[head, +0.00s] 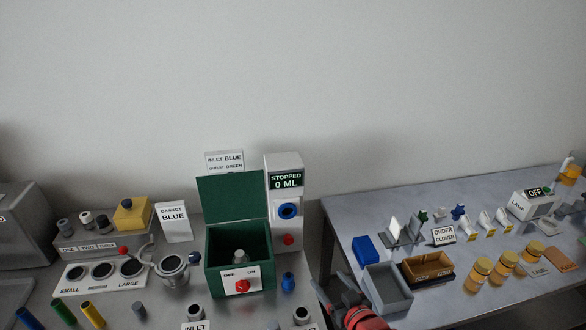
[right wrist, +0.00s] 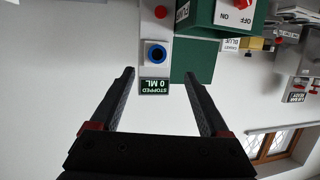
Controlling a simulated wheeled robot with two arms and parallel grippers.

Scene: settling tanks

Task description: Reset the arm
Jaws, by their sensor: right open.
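My right gripper (head: 346,290) shows at the bottom of the head view, dark with red parts, in front of the gap between the two tables. In the right wrist view the right gripper (right wrist: 159,73) has its two dark fingers wide apart with nothing between them. The wrist view is upside down. Beyond the fingers it shows the white dispenser (right wrist: 155,57) with its blue ring and the display reading STOPPED 0 ML. My left gripper is in neither view.
The left table holds a green open box (head: 222,240) with a red knob, the white dispenser (head: 285,165), and a gasket sign (head: 174,221). On the right table, a grey bin (head: 387,287) and a brown tray (head: 427,268) stand close to my right gripper. The wall behind is bare.

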